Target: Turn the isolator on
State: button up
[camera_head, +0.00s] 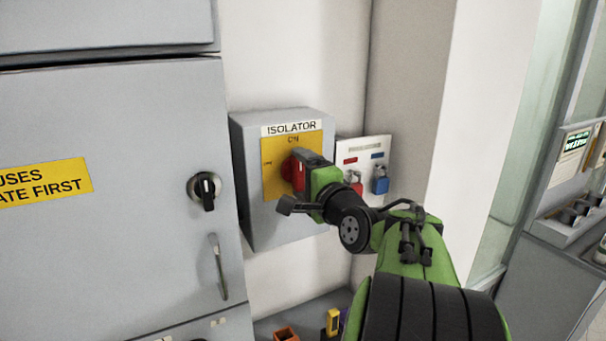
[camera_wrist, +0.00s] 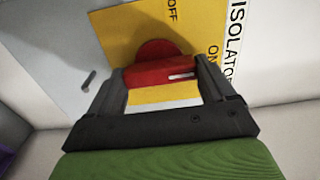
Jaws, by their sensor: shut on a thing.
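The isolator (camera_head: 287,222) is a grey wall box with a yellow face plate (camera_head: 272,182). The plate reads ON at the top and has a small label at the left, which reads OFF in the wrist view. The red rotary handle (camera_head: 289,170) is partly hidden by my gripper (camera_head: 305,167) in the head view. In the wrist view the handle (camera_wrist: 150,75) lies between the two fingers of my gripper (camera_wrist: 162,82), which is shut on it. The handle's white mark is at its right end in that view, on the side toward ON.
A grey cabinet (camera_head: 110,230) with a black knob (camera_head: 206,190) and a handle (camera_head: 218,266) stands at the left. A white panel (camera_head: 364,150) with red and blue padlocks is right of the isolator. Small coloured objects (camera_head: 332,322) lie below.

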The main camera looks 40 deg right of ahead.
dwell(0.5)
jog(key=o, duration=0.9)
jog(key=shift+s, duration=0.1)
jog(key=b+v, duration=0.3)
jog(key=v, duration=1.2)
jog(key=shift+s, duration=0.3)
jog(key=shift+a, duration=0.15)
